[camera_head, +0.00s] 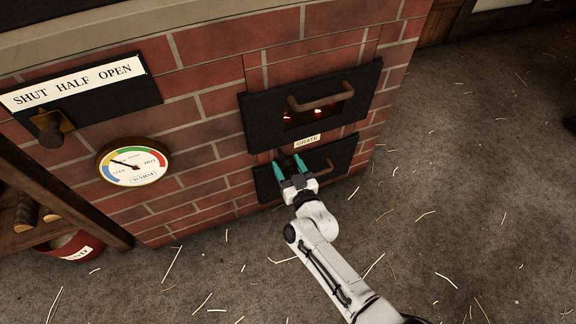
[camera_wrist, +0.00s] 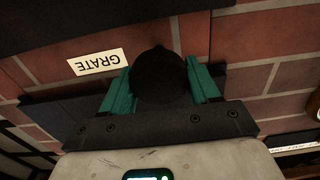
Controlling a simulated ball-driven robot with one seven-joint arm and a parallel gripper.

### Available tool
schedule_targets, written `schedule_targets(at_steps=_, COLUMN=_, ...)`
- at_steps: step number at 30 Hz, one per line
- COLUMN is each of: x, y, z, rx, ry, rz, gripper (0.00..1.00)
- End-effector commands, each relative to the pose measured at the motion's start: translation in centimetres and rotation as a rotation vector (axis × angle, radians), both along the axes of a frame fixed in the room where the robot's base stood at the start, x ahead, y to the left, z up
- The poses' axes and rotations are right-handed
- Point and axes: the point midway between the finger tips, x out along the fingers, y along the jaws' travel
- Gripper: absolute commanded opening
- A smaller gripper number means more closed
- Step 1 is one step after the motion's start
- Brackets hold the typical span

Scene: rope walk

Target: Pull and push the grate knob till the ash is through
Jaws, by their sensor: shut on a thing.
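The grate knob (camera_wrist: 161,76) is dark and round. In the wrist view it sits between the two teal fingers of my gripper (camera_wrist: 162,90), which are shut on it. In the head view my gripper (camera_head: 290,168) is at the brick furnace front, just below the white GRATE label (camera_head: 307,140), and the knob is mostly hidden by the fingers. The label also shows upside down in the wrist view (camera_wrist: 98,62). The upper black fire door (camera_head: 262,118) has a slot with an orange glow. The lower black door (camera_head: 345,152) is partly behind my gripper. I cannot see any ash.
A dial gauge (camera_head: 134,162) and a SHUT HALF OPEN plate (camera_head: 80,88) with a knobbed lever are on the bricks at left. A wooden shelf (camera_head: 60,200) stands at far left above a red bucket (camera_head: 72,247). The straw-strewn floor (camera_head: 470,200) at right is clear.

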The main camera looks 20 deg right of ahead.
Motion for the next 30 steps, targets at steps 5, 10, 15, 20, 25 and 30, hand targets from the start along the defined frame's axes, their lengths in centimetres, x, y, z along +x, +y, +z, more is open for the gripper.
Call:
schedule_targets(at_steps=5, x=0.0, y=0.0, z=0.0, rx=0.000, ry=0.000, rz=0.000, gripper=0.06)
schedule_targets(at_steps=10, x=-1.3, y=0.0, z=-0.1, rx=0.001, ry=0.003, rz=0.000, gripper=0.06)
schedule_targets(at_steps=15, x=-4.2, y=0.1, z=0.0, rx=0.002, ry=0.004, rz=0.000, gripper=0.06)
schedule_targets(at_steps=20, x=-6.1, y=0.0, z=0.0, rx=0.001, ry=0.001, rz=-0.001, gripper=0.06)
schedule_targets(at_steps=25, x=-6.4, y=0.0, z=0.0, rx=0.001, ry=0.000, rz=-0.001, gripper=0.06)
schedule_targets(at_steps=30, x=-6.3, y=0.0, z=0.0, rx=0.001, ry=0.000, rz=0.000, gripper=0.06)
